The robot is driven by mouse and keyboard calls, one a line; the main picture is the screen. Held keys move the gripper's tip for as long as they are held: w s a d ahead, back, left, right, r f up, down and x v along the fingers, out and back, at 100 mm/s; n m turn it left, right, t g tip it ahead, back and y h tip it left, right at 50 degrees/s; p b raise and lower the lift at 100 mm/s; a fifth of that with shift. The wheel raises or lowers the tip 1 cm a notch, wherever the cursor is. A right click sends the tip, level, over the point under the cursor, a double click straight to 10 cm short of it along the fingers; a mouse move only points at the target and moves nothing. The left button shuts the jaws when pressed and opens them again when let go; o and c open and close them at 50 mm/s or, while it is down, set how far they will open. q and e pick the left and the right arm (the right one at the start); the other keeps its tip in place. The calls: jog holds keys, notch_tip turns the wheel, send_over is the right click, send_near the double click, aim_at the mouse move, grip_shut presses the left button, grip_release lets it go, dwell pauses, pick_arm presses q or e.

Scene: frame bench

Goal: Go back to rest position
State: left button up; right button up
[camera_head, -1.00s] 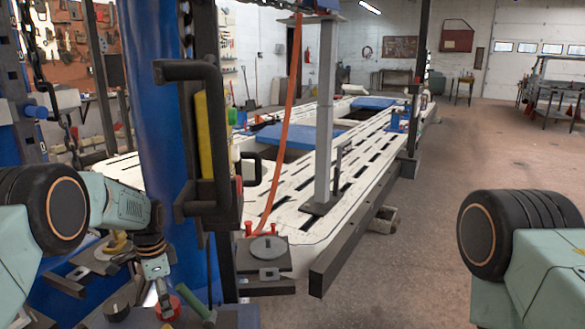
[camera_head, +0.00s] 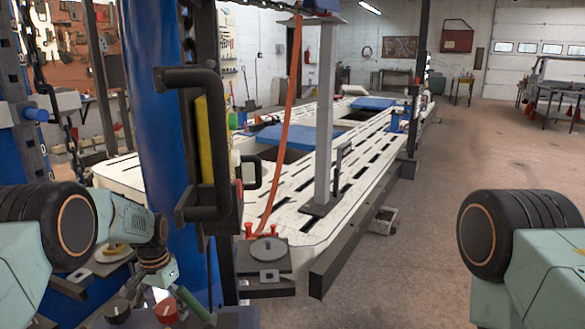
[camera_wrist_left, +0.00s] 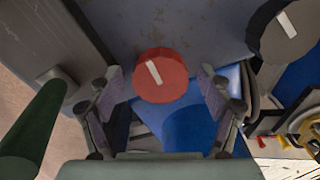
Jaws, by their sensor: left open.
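My left gripper (camera_head: 160,287) is at the lower left of the head view, pointing down over the bench controls. In the left wrist view its two fingers (camera_wrist_left: 162,78) are spread apart with nothing gripped. A red knob (camera_wrist_left: 160,80) with a white mark shows in front of the gap between them. The same red knob (camera_head: 167,311) shows at the bottom of the head view. A dark knob (camera_wrist_left: 285,30) with a white mark is to its right in the wrist view. My right gripper is out of view; only part of my right arm shows.
A green handle (camera_wrist_left: 35,125) is left of the gripper in the wrist view. A blue post (camera_head: 160,130) and a black handle frame (camera_head: 205,150) stand just right of my left arm. The white slotted frame bench (camera_head: 285,200) lies beyond.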

pick_arm(q)
jog(key=n, duration=0.4)
jog(key=shift+n, duration=0.4)
jog(key=n+p, duration=0.1)
jog(key=n, duration=0.4)
jog(key=shift+d, duration=0.15)
jog(key=shift+w, duration=0.1)
